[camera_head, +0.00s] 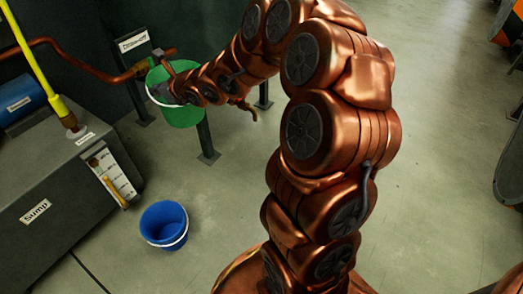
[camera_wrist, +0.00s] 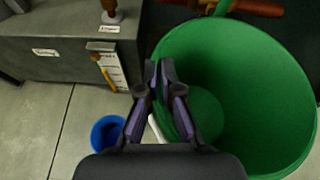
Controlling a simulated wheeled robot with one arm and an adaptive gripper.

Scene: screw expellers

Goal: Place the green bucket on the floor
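The green bucket (camera_head: 184,116) is up off the floor at the back left, below the end of a copper pipe. In the wrist view the bucket (camera_wrist: 262,95) fills the right side, its open mouth toward the camera and its inside empty. My gripper (camera_wrist: 161,68) is at the bucket's left rim, one finger outside the wall and one inside. The fingertips are close together with the rim between them. In the head view my gripper (camera_head: 163,92) is small and partly hidden by my arm. Part of a white handle shows below the fingers.
A blue bucket (camera_head: 164,225) stands on the floor, beside the grey sump tank (camera_head: 40,205) at left. A copper pipe (camera_head: 90,68) runs above the tank. Grey floor (camera_head: 225,190) is clear between the blue bucket and my arm.

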